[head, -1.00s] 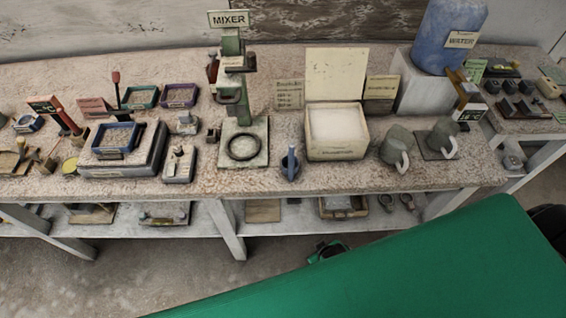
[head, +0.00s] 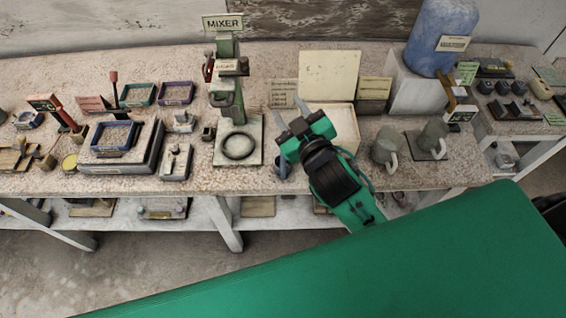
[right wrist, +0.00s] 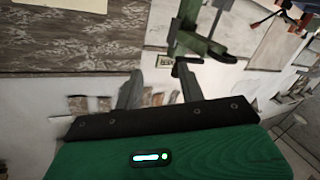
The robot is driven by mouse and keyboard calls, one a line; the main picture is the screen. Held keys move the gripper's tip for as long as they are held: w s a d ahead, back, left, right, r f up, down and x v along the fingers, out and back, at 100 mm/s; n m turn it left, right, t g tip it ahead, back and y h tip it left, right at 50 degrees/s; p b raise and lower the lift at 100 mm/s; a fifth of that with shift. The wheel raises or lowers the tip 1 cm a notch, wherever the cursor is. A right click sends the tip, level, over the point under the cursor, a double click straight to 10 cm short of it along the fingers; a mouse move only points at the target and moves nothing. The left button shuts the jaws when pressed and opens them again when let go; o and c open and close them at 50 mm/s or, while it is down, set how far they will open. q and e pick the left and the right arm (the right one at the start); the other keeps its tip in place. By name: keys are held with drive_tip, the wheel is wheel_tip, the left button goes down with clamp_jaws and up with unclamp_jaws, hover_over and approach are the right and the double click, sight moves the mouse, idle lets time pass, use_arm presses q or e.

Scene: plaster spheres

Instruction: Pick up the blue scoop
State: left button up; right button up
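The blue scoop (head: 282,166) stands near the front edge of the table, just right of the mixer's base. In the head view my right gripper covers much of it, leaving only a small blue part showing. My right gripper (head: 289,111) is over the table, above and beside the scoop, with its two grey fingers spread apart and nothing between them. In the right wrist view the fingers (right wrist: 157,84) are also apart and empty, and I cannot make out the scoop there. My left gripper is not in view.
The mixer (head: 230,90) stands left of my right gripper. An open box of white powder (head: 346,125) is partly hidden behind it. Grey mugs (head: 386,148) stand to the right. A blue tray on a scale (head: 114,135) is at left.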

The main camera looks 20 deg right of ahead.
drive_tip(key=a+r+n+t+y, duration=0.1)
drive_tip(key=a+r+n+y, duration=1.1)
drive_tip(key=r+n+y, duration=0.15)
drive_tip(key=s+a+f+n+g+y, duration=0.2)
drive_tip(key=s+a+n+g+y, duration=0.55)
drive_tip(key=n+g, duration=1.15)
drive_tip(key=n+h, duration=0.4)
drive_tip(key=h, duration=1.9)
hover_over(283, 158)
drive_tip(key=w, duration=0.1)
drive_tip(key=shift+m+t, duration=0.25)
drive_tip(key=shift+t, duration=0.15)
drive_tip(key=f, duration=1.5)
drive_tip(key=shift+w+d+f, duration=0.1)
drive_tip(key=shift+d+f, duration=0.15)
drive_tip(key=shift+f, duration=0.05)
wheel_tip(283, 158, down, 8)
drive_tip(key=p, duration=0.2)
drive_tip(key=shift+r+p, duration=0.1)
drive_tip(key=shift+p, duration=0.3)
drive_tip(key=f+p, duration=0.1)
drive_tip(key=f, duration=0.1)
drive_tip(key=f+p, duration=0.2)
drive_tip(key=f, duration=0.1)
drive_tip(key=shift+s+a+f, duration=0.15)
drive_tip(key=shift+s+f, duration=0.1)
drive_tip(key=shift+f, duration=0.1)
clamp_jaws()
